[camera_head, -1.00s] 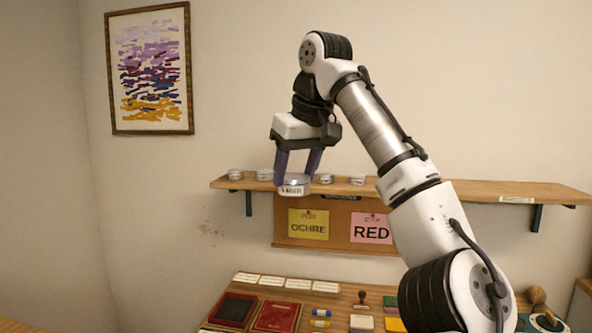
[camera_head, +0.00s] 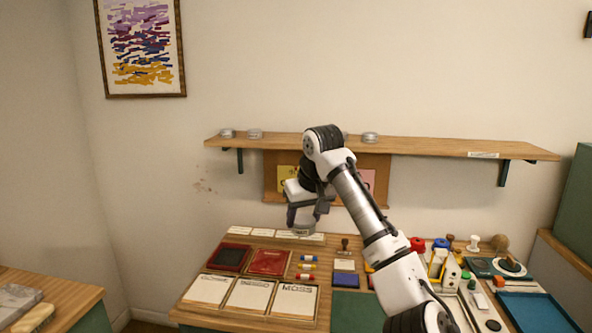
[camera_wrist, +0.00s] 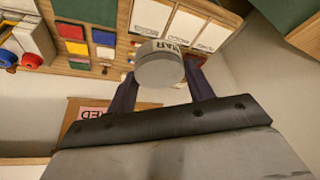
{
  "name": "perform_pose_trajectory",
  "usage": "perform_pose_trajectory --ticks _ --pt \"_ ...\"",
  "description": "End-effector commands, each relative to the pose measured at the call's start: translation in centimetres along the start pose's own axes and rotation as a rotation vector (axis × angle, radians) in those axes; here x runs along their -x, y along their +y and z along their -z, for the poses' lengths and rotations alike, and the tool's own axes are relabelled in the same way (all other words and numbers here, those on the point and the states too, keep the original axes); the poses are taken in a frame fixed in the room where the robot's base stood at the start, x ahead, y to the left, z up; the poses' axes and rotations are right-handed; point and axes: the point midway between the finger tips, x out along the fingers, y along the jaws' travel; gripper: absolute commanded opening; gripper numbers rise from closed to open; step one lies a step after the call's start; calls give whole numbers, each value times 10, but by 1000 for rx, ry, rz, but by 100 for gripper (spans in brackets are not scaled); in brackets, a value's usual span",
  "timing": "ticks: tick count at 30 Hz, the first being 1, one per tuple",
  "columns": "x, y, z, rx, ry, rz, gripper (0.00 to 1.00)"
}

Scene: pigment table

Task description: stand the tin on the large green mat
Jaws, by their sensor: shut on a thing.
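My gripper (camera_head: 304,219) is shut on a round grey tin (camera_head: 304,229), held in the air above the back part of the table. In the wrist view the tin (camera_wrist: 160,70) sits between my two fingers, with dark lettering on a pale label, only partly readable. A large dark green mat (camera_head: 356,312) lies bare at the front middle of the table, partly hidden by my arm on its right. It also shows at the top edge of the wrist view (camera_wrist: 86,10). The tin is apart from the mat, behind it and to its left.
Left of the mat lie white cards (camera_head: 247,295), a dark pad (camera_head: 229,257) and a red pad (camera_head: 269,262). Stamps, bottles and a blue tray (camera_head: 540,312) crowd the right side. A wall shelf (camera_head: 430,146) with several tins runs behind my arm.

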Motion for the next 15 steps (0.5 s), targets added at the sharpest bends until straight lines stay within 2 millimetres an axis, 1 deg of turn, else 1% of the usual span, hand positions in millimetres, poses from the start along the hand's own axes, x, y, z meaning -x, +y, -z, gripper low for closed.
perform_pose_trajectory --ticks 1,2,3,5,6,8,9,11,12,14,15 --pt "-30 3 -8 -20 -5 1 28" --pt "-45 4 -12 -31 -4 -4 28" --pt "-66 6 -17 -47 -4 -11 28" --pt "-95 7 -27 -72 -4 -21 28" --pt "-115 7 -34 -88 -3 -27 28" --pt "-144 6 -45 -110 -4 -37 28" --pt "-162 4 -52 -125 -3 -43 28" --pt "-189 1 -64 -149 -4 -52 28" --pt "-207 -3 -73 -163 -4 -58 28" --pt "-232 -8 -86 -185 -3 -68 28" --pt "-248 -13 -96 -202 -4 -74 28"
